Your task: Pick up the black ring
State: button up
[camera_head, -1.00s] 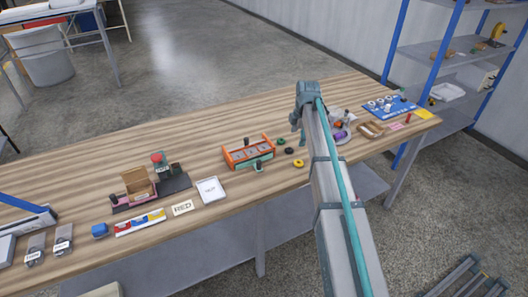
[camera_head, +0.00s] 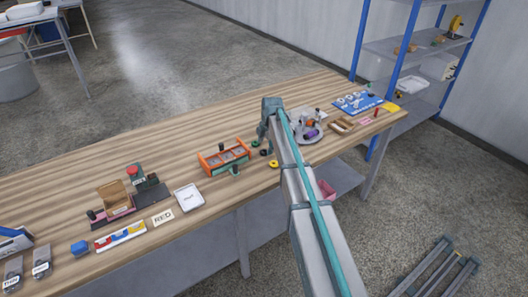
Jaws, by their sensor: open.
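The black ring (camera_head: 264,152) lies flat on the wooden table, between a green ring (camera_head: 255,143) and a yellow ring (camera_head: 273,163). My gripper (camera_head: 262,138) is at the end of the arm, pointing down just behind the green and black rings in the picture. It is small in view, but its jaws are open and nothing shows in them. Its height above the table is hard to judge, and it appears apart from the black ring. My arm passes close to the right of the rings.
An orange-framed box (camera_head: 223,158) stands just left of the rings. A round grey tray (camera_head: 310,130) with bottles and other items sits right of my arm, with a wooden tray (camera_head: 341,126) and a blue board (camera_head: 355,103) beyond. The table behind the orange box is clear.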

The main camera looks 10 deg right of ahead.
aim_at(264, 152)
jog(key=shift+w+a+f+p, duration=0.1)
jog(key=shift+w+f+p, duration=0.1)
jog(key=shift+f, duration=0.55)
jog(key=shift+w+a+f+p, duration=0.1)
jog(key=shift+w+f+p, duration=0.1)
jog(key=shift+f, duration=0.55)
jog(key=shift+c, duration=0.3)
jog(key=c, duration=0.9)
jog(key=shift+o, duration=0.2)
jog(key=shift+r, duration=0.1)
